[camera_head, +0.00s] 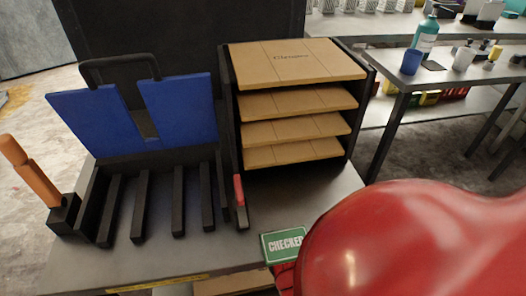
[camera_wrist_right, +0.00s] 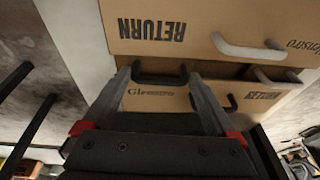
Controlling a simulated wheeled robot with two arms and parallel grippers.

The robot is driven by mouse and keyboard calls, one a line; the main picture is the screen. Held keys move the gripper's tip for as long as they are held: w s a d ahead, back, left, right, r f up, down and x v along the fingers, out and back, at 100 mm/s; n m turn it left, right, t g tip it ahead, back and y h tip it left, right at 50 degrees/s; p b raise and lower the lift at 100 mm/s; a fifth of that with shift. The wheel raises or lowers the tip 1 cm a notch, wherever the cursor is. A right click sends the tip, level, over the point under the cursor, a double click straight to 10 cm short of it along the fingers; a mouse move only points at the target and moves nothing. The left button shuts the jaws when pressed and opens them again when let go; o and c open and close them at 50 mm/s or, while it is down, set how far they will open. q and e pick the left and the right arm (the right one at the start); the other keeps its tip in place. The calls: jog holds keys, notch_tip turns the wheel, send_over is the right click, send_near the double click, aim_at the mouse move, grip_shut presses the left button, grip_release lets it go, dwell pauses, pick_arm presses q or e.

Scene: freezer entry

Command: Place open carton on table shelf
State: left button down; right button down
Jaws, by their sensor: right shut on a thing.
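In the right wrist view, my right gripper (camera_wrist_right: 160,78) is shut on the dark handle (camera_wrist_right: 160,76) of a brown carton (camera_wrist_right: 155,98) with printed lettering. A finger sits at each end of the handle. Whether this carton is open cannot be told, as my gripper hides much of it. In the head view, the table (camera_head: 200,262) has a dark grey top. Below its front edge a strip of brown cardboard (camera_head: 235,284) shows, and most of the space under the table is hidden. My right gripper is hidden there behind my red arm. My left gripper is not in view.
A larger carton (camera_wrist_right: 200,25) marked RETURN, with a grey handle, is close beside the held one. On the table stand a black rack of brown flat cartons (camera_head: 295,62), a blue-panelled holder (camera_head: 180,112) and a green CHECKED sign (camera_head: 283,244). Another table (camera_head: 395,83) stands behind right.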

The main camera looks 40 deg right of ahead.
jog(key=shift+w+d+f, duration=0.15)
jog(key=shift+w+d, duration=0.35)
jog(key=shift+d, duration=0.3)
notch_tip(320, 180, down, 4)
jog(key=shift+r+b, duration=0.25)
jog(key=shift+b, duration=0.15)
grip_release()
jog(key=shift+r, duration=0.15)
jog(key=p+v, duration=0.1)
jog(key=v, duration=0.6)
jog(key=shift+r, duration=0.1)
jog(key=shift+s+r, duration=0.1)
jog(key=shift+a, duration=0.1)
